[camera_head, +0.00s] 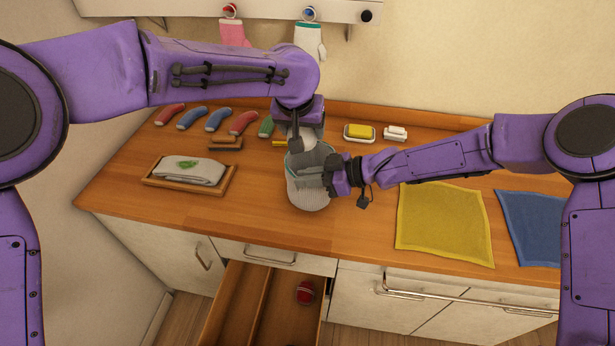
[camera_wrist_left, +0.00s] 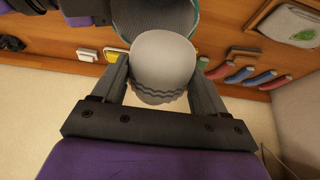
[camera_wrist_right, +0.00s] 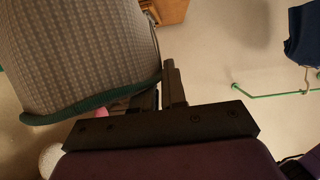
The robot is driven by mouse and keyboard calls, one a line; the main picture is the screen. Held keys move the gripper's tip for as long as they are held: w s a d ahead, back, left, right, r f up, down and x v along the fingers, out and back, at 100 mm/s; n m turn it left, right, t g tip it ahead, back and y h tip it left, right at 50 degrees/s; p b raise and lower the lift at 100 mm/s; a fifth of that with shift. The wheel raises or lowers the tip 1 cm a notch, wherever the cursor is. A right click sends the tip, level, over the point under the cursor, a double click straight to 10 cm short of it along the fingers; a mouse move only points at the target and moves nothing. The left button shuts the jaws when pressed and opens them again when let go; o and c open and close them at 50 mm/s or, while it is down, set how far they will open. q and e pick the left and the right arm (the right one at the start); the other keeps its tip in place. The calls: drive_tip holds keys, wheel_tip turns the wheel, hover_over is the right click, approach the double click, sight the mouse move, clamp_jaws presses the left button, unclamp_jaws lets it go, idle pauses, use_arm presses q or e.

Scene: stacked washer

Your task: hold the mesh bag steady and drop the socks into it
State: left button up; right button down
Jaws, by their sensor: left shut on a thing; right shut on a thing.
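The pale grey mesh bag (camera_head: 308,192) stands on the counter with its dark-green-rimmed mouth up. My right gripper (camera_head: 330,178) is shut on the bag's rim at its right side; the bag fills the upper left of the right wrist view (camera_wrist_right: 75,55). My left gripper (camera_head: 302,132) is shut on a white sock bundle with a wavy edge (camera_wrist_left: 163,65) and holds it just above the bag's mouth. The bag's rim shows behind the bundle in the left wrist view (camera_wrist_left: 190,14). Several coloured socks (camera_head: 207,119) lie in a row at the back left.
A wooden tray (camera_head: 232,180) with a folded cloth is at left. A yellow soap dish (camera_head: 359,132) and a white bar (camera_head: 395,133) sit behind. Yellow (camera_head: 445,225) and blue (camera_head: 535,225) cloths lie right. An open drawer (camera_head: 262,300) below holds a red item (camera_head: 305,292).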

use_arm(q)
drive_tip(key=shift+f, duration=2.1)
drive_tip(key=o, duration=1.1)
drive_tip(key=shift+f, duration=0.15)
drive_tip(key=v, duration=1.2)
use_arm(e)
drive_tip(key=c, duration=1.1)
unclamp_jaws()
drive_tip(key=shift+d, duration=0.1)
